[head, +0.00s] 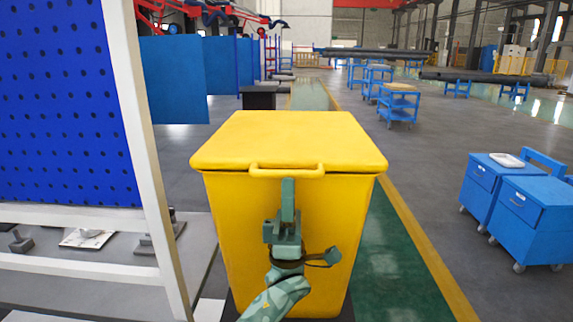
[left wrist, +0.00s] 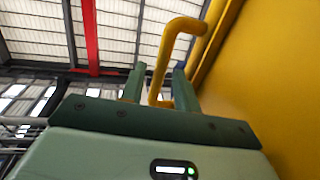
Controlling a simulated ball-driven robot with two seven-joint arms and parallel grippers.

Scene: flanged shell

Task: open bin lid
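The yellow bin (head: 275,240) stands upright in the middle of the head view. Its yellow lid (head: 285,138) lies flat and closed on top. A yellow bar handle (head: 257,172) sticks out from the lid's front edge; it also shows in the left wrist view (left wrist: 168,45). My left gripper (head: 288,182) points up in front of the bin, at the middle of the handle. In the left wrist view its two fingers (left wrist: 158,82) stand apart, with the handle bar seen between them. I cannot tell whether either finger touches it. My right gripper is out of view.
A blue pegboard (head: 65,100) with a white frame and a grey shelf stands close on the left. Blue cabinets on wheels (head: 535,215) stand at the right. The floor right of the bin, with a green strip and yellow line (head: 420,245), is clear.

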